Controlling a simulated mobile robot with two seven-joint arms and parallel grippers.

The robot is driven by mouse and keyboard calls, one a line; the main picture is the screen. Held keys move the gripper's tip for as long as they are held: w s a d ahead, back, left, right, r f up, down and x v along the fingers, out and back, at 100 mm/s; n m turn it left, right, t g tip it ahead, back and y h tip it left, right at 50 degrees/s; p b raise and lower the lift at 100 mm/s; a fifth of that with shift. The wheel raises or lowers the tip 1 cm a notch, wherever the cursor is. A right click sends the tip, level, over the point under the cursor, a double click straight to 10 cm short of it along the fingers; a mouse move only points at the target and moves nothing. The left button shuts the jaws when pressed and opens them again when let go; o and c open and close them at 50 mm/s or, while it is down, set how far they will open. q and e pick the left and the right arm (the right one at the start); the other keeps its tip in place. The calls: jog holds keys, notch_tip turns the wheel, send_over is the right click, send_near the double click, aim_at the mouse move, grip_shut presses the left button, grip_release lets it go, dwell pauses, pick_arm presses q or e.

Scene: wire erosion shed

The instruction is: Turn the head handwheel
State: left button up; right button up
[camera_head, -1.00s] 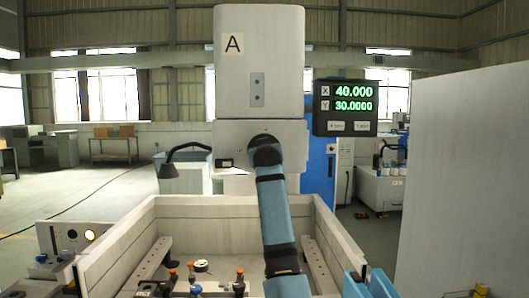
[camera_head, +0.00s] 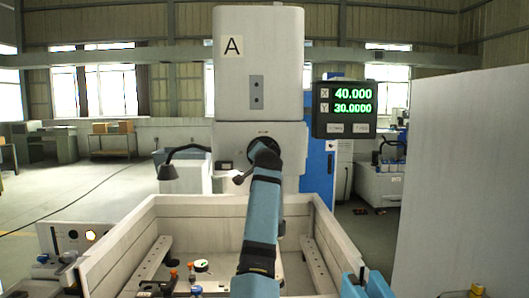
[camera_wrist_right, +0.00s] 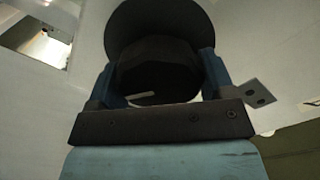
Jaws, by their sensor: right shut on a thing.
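The head handwheel (camera_head: 262,140) is a dark round part on the front of the pale machine head (camera_head: 259,70), partly hidden behind my right arm. In the right wrist view the handwheel (camera_wrist_right: 158,62) shows as a black hub in front of a wider dark disc. My right gripper (camera_wrist_right: 160,75) has one finger on each side of the hub and is shut on it. In the head view the right gripper is mostly hidden by its own arm. My left gripper is not in view.
An open pale tank (camera_head: 200,209) with rails and small fittings lies below. A plain grey panel (camera_head: 465,180) stands close on the right.

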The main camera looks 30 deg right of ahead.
jog(key=m+p, duration=0.2)
jog(key=m, duration=0.2)
jog(key=shift+r, duration=0.15)
jog(key=shift+m+p, duration=0.5)
jog(key=shift+m, duration=0.4)
jog(key=shift+m+p, duration=0.4)
jog(key=shift+m, duration=0.2)
jog(key=o, duration=0.9)
jog(key=shift+f, duration=0.2)
jog(key=shift+s, duration=0.15)
